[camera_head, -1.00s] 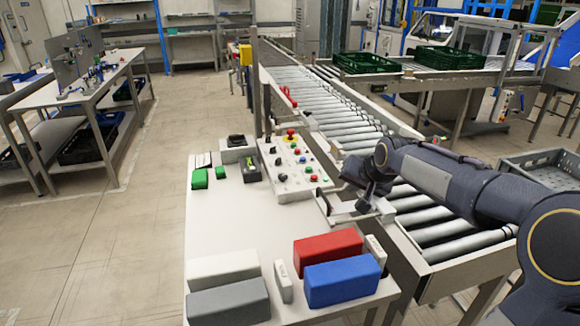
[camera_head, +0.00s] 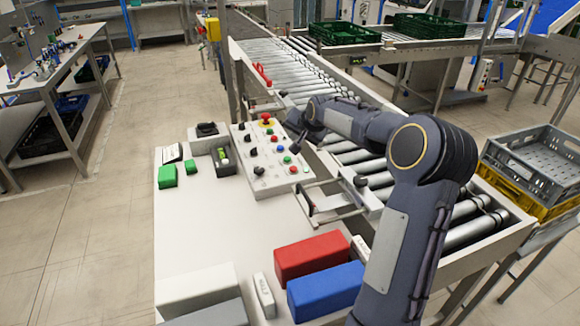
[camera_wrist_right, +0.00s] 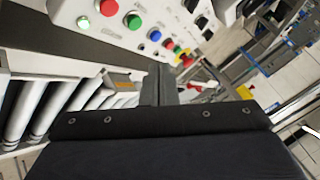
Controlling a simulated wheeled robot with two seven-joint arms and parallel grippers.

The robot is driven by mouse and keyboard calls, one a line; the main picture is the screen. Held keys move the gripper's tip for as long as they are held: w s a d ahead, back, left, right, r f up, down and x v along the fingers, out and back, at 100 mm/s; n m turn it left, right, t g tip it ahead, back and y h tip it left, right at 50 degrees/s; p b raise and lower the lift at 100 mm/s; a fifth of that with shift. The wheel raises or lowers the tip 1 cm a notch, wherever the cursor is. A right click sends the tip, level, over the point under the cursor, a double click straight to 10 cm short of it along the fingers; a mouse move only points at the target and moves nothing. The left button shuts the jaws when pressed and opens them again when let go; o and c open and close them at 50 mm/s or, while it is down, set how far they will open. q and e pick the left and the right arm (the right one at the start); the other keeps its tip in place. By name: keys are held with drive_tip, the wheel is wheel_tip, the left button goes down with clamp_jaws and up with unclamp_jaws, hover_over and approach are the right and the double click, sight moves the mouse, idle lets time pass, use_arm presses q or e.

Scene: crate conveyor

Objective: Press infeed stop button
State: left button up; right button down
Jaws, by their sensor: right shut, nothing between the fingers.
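The sloped white control panel (camera_head: 262,165) stands at the far right of the white table. It carries a red mushroom button (camera_head: 266,119) on yellow, a blue button (camera_head: 279,148), a green button (camera_head: 287,159), a red button (camera_head: 293,170) and several black knobs. No label is readable, so I cannot tell which is infeed stop. The wrist view shows the red button (camera_wrist_right: 110,8), green button (camera_wrist_right: 134,21) and blue button (camera_wrist_right: 155,36). My right gripper (camera_head: 297,142) is shut and empty, near the panel's right edge; contact cannot be told. Its fingers (camera_wrist_right: 165,86) show below the buttons. My left gripper is out of view.
The roller conveyor (camera_head: 360,155) runs along the panel's right side. A metal bracket (camera_head: 335,203) stands by the table's right edge. Red (camera_head: 312,257) and blue (camera_head: 325,290) blocks lie at the front. The table's middle is clear.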

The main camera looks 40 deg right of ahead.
sight(295, 170)
wheel_tip(295, 170, down, 9)
drive_tip(key=b, duration=0.6)
drive_tip(key=shift+r, duration=0.1)
idle(2.0)
drive_tip(key=shift+f+b, duration=0.4)
drive_tip(key=shift+b, duration=0.15)
drive_tip(key=shift+f+b, duration=0.45)
drive_tip(key=shift+f, duration=0.1)
idle(0.6)
drive_tip(key=shift+r+p, duration=0.55)
drive_tip(key=shift+r, duration=0.35)
